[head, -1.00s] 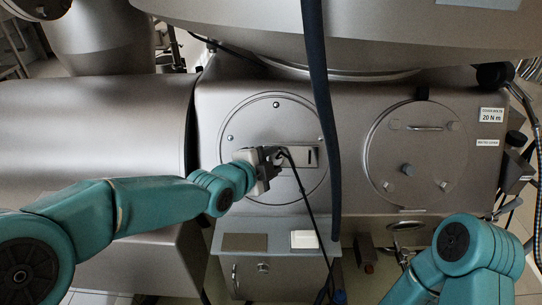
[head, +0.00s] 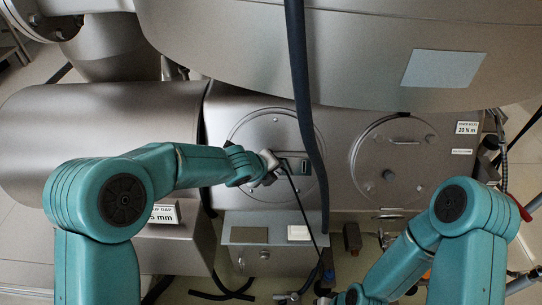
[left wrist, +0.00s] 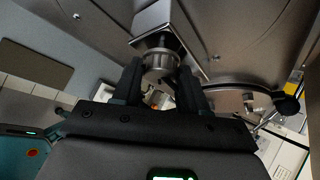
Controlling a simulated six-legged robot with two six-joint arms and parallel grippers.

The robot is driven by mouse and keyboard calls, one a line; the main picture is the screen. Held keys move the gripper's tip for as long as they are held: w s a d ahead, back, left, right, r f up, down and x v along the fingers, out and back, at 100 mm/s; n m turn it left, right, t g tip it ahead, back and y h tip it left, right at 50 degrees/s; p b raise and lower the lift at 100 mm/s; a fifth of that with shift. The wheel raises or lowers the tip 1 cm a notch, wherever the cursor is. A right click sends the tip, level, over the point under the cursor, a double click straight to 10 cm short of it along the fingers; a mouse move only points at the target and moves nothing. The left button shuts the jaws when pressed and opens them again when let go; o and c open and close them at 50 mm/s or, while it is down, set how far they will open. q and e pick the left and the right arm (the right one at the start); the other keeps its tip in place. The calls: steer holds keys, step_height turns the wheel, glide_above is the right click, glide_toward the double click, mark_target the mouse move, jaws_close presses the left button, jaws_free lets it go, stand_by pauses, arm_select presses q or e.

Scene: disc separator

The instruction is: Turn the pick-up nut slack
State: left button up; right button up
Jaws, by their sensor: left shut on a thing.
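The pick-up nut is a round, ridged metal piece (left wrist: 161,64) in the left wrist view. It sits under a flat metal block (left wrist: 165,22). My left gripper (left wrist: 160,76) is shut on the nut, with one dark finger on each side. In the head view my left gripper (head: 274,167) is at the slotted plate (head: 298,161) on the left round cover (head: 262,125); the nut is hidden there by the gripper. My right arm reaches down to the bottom edge, where its gripper is too unclear to read.
A dark blue hose (head: 300,80) hangs just right of my left gripper, and a thin black cable (head: 300,205) runs down from it. A second round cover (head: 392,160) is to the right. A shelf with two pads (head: 273,228) lies below.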

arm_select(q)
steer(key=m+y+p, duration=0.1)
steer(key=p, duration=0.1)
steer(key=m+g+y+p, duration=0.1)
steer(key=m+p, duration=0.1)
steer(key=p, duration=0.1)
steer(key=m+y+p, duration=0.1)
steer(key=p, duration=0.2)
steer(key=shift+d+r+m, duration=0.35)
steer(key=shift+m, duration=0.05)
steer(key=shift+d+f+m+y+p, duration=0.15)
steer(key=shift+m+y+p, duration=0.55)
steer(key=shift+m+p, duration=0.2)
steer(key=shift+f+m+y+p, duration=0.1)
steer(key=shift+m+y+p, duration=0.45)
steer(key=shift+m, duration=0.25)
steer(key=shift+f+y, duration=0.1)
steer(key=shift+y, duration=0.15)
steer(key=o, duration=1)
steer(key=shift+o, duration=0.2)
